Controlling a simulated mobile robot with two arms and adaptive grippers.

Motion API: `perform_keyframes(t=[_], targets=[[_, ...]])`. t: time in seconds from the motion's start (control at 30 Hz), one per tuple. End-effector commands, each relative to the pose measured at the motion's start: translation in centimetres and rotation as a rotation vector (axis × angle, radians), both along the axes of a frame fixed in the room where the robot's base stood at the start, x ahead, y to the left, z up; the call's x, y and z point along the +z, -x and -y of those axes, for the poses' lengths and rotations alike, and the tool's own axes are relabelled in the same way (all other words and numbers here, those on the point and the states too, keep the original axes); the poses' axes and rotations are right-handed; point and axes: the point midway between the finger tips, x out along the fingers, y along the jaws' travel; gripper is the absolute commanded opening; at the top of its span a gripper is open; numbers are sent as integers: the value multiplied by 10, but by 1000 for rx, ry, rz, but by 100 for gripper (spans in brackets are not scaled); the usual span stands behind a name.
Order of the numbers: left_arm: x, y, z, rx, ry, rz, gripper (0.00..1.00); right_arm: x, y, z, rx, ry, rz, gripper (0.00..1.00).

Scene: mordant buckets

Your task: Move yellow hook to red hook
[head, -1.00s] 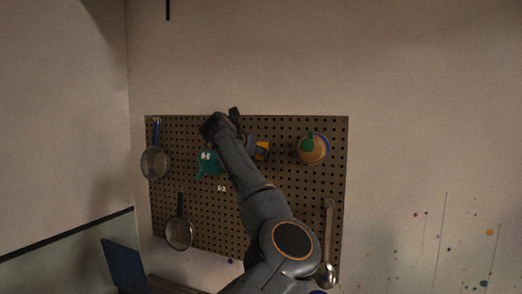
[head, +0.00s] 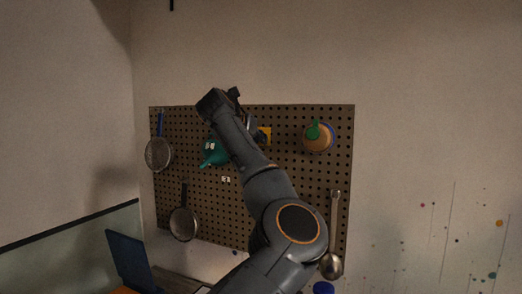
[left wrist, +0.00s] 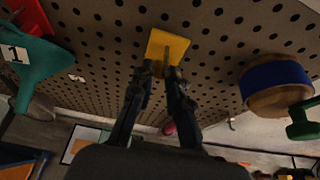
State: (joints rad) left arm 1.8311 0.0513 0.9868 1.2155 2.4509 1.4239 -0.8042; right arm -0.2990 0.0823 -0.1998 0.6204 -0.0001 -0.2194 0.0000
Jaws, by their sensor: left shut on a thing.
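The yellow hook (left wrist: 178,46) has a square yellow plate against the brown pegboard in the left wrist view. It shows partly beside my arm in the head view (head: 265,135). My left gripper (left wrist: 160,72) is shut on the yellow hook at the plate's lower edge. In the head view its fingers are hidden behind my arm. A red piece (left wrist: 33,16), which looks like the red hook, is at the upper left in the left wrist view, partly behind a teal funnel (left wrist: 38,62) marked 1. My right gripper is not in view.
The pegboard (head: 225,205) also holds two strainers (head: 158,154) (head: 183,224) at left, a ladle (head: 331,265) at lower right, and a round tan and blue item with a green piece (head: 318,137) at upper right. The funnel hangs close to my left gripper.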

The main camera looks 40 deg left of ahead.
Motion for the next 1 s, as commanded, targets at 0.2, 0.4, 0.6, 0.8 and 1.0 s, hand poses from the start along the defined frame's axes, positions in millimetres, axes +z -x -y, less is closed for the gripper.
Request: perform_keyframes(t=[0.2, 0.4, 0.6, 0.8, 1.0], targets=[[24, 49, 15, 1, -1, 10, 0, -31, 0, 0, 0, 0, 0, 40], [45, 85, 27, 0, -1, 6, 0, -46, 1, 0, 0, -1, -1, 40], [50, 101, 31, -2, 3, 2, 0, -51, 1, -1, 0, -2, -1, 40], [1, 83, 17, -13, 16, 6, 0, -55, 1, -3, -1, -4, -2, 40], [-76, 67, -7, -16, 16, 32, 0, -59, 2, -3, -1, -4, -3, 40]])
